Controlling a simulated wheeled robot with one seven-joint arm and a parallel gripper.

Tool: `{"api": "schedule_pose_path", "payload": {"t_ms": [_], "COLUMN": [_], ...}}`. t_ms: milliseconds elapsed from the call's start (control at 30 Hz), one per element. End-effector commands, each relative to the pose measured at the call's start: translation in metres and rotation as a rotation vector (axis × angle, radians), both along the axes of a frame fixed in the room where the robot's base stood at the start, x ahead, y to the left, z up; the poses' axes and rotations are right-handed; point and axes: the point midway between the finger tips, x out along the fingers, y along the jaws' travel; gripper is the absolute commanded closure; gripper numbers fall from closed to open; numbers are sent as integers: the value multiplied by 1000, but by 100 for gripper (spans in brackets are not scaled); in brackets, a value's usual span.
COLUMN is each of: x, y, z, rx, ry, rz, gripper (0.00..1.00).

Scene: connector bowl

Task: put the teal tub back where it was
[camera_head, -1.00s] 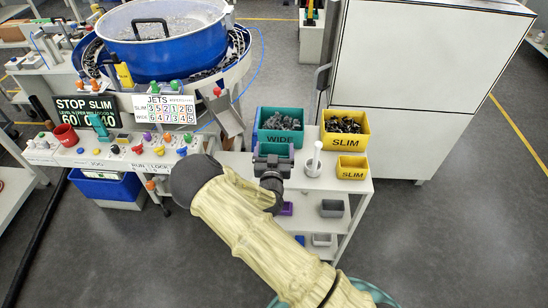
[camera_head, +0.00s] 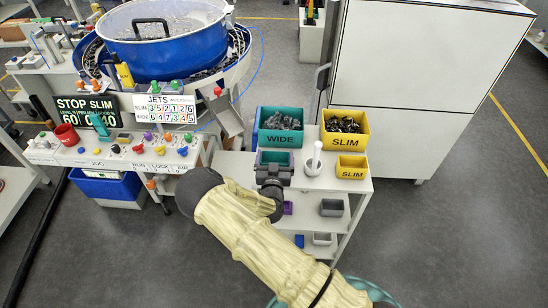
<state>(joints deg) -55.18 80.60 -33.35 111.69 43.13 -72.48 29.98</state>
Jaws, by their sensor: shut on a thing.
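The small teal tub (camera_head: 276,157) is at the front left of the small white bench, just in front of the big teal bin marked WIDE (camera_head: 280,139). My gripper (camera_head: 274,170) is shut on the near side of the tub. My dark wrist and the gripper body cover the tub's front. The tub looks upright, and its inside looks dark with no parts that I can make out. I cannot tell whether its base touches the bench top or is slightly above it.
A yellow SLIM bin (camera_head: 345,141) full of dark parts and a small yellow SLIM tub (camera_head: 351,174) stand to the right. The control desk (camera_head: 110,150) is to the left.

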Motion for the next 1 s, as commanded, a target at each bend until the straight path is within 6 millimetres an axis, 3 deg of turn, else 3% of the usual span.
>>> {"api": "schedule_pose_path", "payload": {"t_ms": [67,100,133,533,1000], "x": [0,-1,-1,-7,-90], "y": [2,2,2,3,3], "z": [-4,-2,-2,0,-2], "rx": [1,1,1,0,-1], "ry": [0,0,0,2,3], "rz": [3,3,4,3,-1], "gripper": [33,1,0,0,0]}}
